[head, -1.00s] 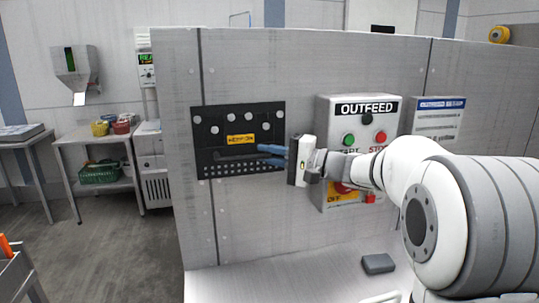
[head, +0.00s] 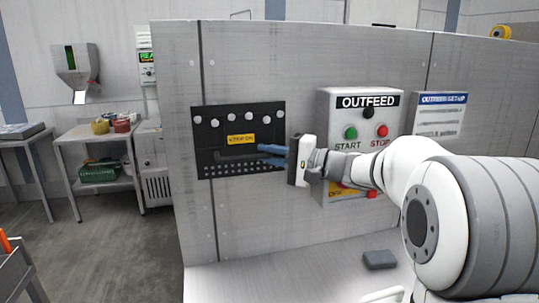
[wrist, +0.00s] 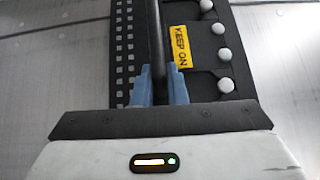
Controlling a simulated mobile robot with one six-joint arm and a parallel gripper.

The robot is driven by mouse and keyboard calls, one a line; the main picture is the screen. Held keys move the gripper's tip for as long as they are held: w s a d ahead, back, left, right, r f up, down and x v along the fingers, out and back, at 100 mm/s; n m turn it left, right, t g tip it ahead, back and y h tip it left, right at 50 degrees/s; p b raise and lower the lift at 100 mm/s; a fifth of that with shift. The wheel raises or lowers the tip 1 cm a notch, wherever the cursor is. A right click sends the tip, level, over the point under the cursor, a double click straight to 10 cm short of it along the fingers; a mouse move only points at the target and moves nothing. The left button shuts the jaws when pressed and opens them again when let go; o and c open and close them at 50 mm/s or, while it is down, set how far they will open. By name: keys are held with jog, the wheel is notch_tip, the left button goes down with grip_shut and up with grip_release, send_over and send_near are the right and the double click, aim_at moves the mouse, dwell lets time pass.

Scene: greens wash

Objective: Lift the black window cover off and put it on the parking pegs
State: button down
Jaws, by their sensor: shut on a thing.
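In the head view the fingers (head: 272,153) reach in from the right. Whether the plate is clear of the panel is unclear.
Right of the cover, the OUTFEED control box (head: 360,110) sticks out from the panel, with my arm in front of its lower part. A notice (head: 441,115) hangs further right. A grey block (head: 379,260) lies on the ledge below. The panel under the cover is bare.

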jog(key=shift+f+b, duration=0.6)
jog(key=shift+b, duration=0.05)
jog(key=c, duration=1.4)
grip_release()
jog(key=shift+o, duration=0.2)
